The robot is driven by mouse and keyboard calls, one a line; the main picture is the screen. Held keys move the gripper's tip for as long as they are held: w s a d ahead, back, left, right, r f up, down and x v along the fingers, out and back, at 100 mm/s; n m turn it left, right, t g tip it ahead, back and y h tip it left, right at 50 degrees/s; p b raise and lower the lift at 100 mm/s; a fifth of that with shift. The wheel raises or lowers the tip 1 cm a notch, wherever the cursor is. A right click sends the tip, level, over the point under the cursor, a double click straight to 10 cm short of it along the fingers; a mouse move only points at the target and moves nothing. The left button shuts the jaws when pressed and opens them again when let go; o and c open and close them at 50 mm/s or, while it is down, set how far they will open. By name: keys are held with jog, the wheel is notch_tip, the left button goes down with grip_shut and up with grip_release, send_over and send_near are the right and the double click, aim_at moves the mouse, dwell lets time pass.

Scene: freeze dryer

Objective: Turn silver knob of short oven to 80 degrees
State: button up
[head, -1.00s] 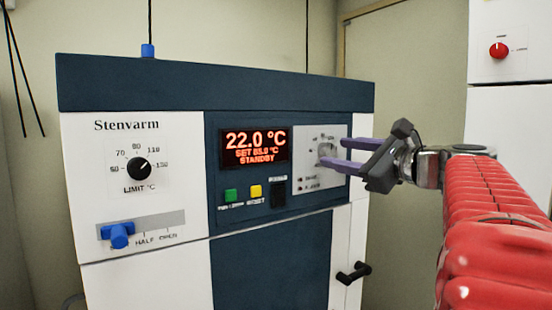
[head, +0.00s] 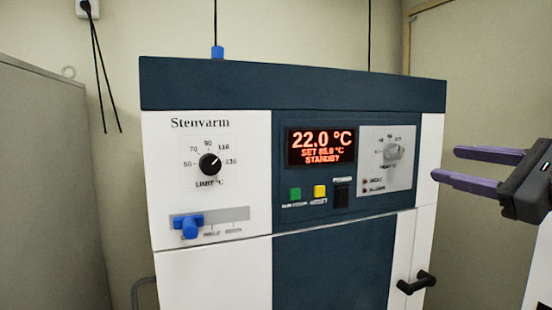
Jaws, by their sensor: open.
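The short oven (head: 207,260) is a white and dark blue cabinet marked Stenvarm, in the middle of the head view. Its silver knob (head: 394,152) sits on a light grey dial plate at the right of the front panel. The dial marks around it are too small to read surely. The red display (head: 321,146) reads 22.0 °C, SET 65.0 °C, STANDBY. My gripper (head: 466,168) is at the right edge, its two purple fingers open and pointing left. It is right of the silver knob, apart from it, with nothing between the fingers.
A black limit knob (head: 209,164) and a blue slide handle (head: 188,226) are on the left of the oven front. Green (head: 295,194) and yellow (head: 320,191) buttons and a black power switch (head: 342,195) sit below the display. A black door handle (head: 416,283) sticks out at lower right.

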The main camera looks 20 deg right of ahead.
aim_at(398, 152)
dwell(0.4)
jog(key=m, duration=0.6)
jog(key=shift+s+r, duration=0.1)
jog(key=shift+r, duration=0.2)
jog(key=shift+w+a, duration=0.15)
jog(key=shift+w, duration=3.3)
jog(key=shift+w+a, duration=0.1)
jog(key=shift+w, duration=3.35)
jog(key=shift+c, duration=0.3)
jog(key=c, duration=1)
